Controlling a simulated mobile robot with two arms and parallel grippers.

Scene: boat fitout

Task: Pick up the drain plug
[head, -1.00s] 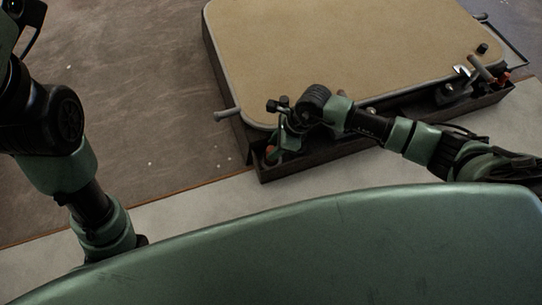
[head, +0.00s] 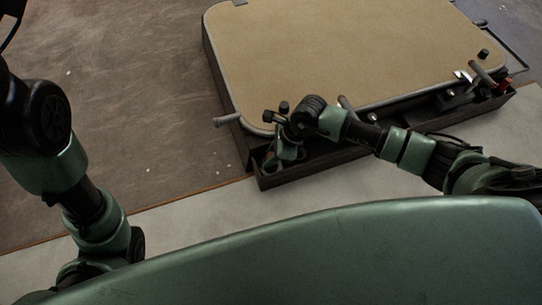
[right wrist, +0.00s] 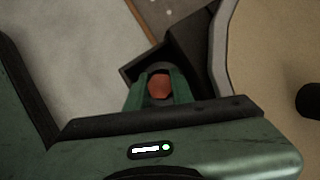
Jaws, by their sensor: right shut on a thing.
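The drain plug (right wrist: 160,85) shows in the right wrist view as a rounded reddish-orange piece between my right gripper's green fingers. My right gripper (right wrist: 159,92) is shut on it, inside or just above the end of a dark narrow tray. In the head view my right gripper (head: 272,162) points down at the tray's near left end, and the plug is mostly hidden by the fingers. I cannot tell whether the plug still touches the tray floor. My left arm stands at the left of the head view; its gripper is out of the picture.
The dark tray (head: 330,164) runs along the near side of a tan-topped bench (head: 350,55) with a raised grey rim. Grey handles (head: 229,118) stick out at its side. Tools and small parts (head: 480,75) crowd the tray's right end.

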